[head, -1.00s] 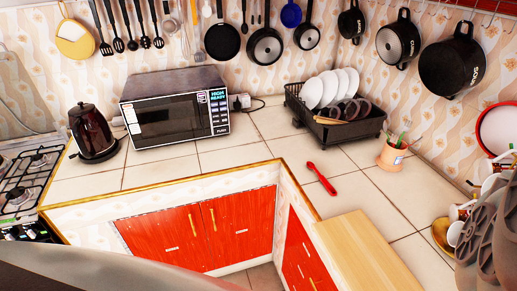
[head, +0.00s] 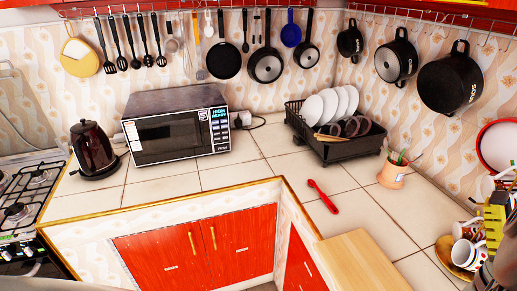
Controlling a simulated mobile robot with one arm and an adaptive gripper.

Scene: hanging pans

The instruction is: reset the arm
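I cannot make out my gripper or its fingers in the head view. A blurred grey-brown shape is cut off at the lower right corner. It may be part of my arm, but I cannot tell which part. Black pans and pots hang along the walls, among them a large black pot (head: 449,83), a smaller pot (head: 395,62) and a frying pan (head: 223,61).
A microwave (head: 175,125), a dark kettle (head: 93,150) and a black dish rack (head: 340,150) with plates stand on the tiled counter. A red utensil (head: 323,196) lies near its edge. Cups (head: 466,252) crowd the right side. Tiles in the middle are clear.

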